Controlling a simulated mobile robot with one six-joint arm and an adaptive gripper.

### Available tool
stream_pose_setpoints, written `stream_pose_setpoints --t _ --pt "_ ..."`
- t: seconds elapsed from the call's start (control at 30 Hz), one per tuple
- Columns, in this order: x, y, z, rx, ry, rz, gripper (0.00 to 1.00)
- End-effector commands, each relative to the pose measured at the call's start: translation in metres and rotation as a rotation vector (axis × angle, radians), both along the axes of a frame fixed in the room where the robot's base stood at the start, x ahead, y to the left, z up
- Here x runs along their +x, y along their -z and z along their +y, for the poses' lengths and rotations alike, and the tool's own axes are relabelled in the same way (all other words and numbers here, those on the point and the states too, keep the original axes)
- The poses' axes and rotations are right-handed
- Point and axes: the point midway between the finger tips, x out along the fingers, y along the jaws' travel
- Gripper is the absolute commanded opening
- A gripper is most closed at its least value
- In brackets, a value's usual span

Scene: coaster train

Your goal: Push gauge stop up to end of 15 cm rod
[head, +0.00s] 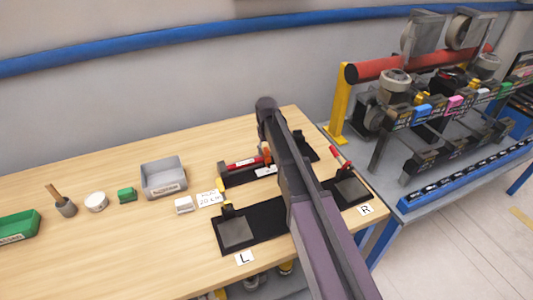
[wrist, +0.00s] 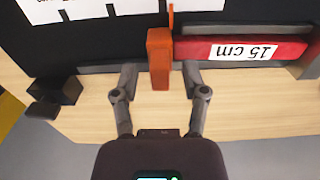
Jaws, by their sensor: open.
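The orange gauge stop (wrist: 159,58) stands upright on the dark gauge rail in the wrist view. It also shows in the head view (head: 267,156), beside my arm. The red rod with the white "15 cm" label (wrist: 285,50) lies just right of the stop in the wrist view. No clear gap shows between the stop and the rod's near end, but I cannot tell if they touch. My gripper (wrist: 160,78) is open, one finger on each side of the stop's lower part. Both fingers appear apart from it. In the head view my arm hides the gripper.
The black gauge base (head: 235,180) sits on the wooden table. Black fixtures marked L (head: 235,232) and R (head: 352,190) stand nearer the front edge.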

Motion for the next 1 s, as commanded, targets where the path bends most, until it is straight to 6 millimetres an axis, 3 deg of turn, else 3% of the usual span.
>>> stream_pose_setpoints --t 0.43,0.47,0.63,1.0 --pt "0.0 0.0031 0.0 0.0 0.0 0.0 0.57" --pt "0.0 0.0031 0.0 0.0 0.0 0.0 0.51" --pt "0.0 0.0031 0.0 0.0 0.0 0.0 0.01" --pt "0.001 0.0032 -0.0029 0.0 0.0 0.0 0.0"
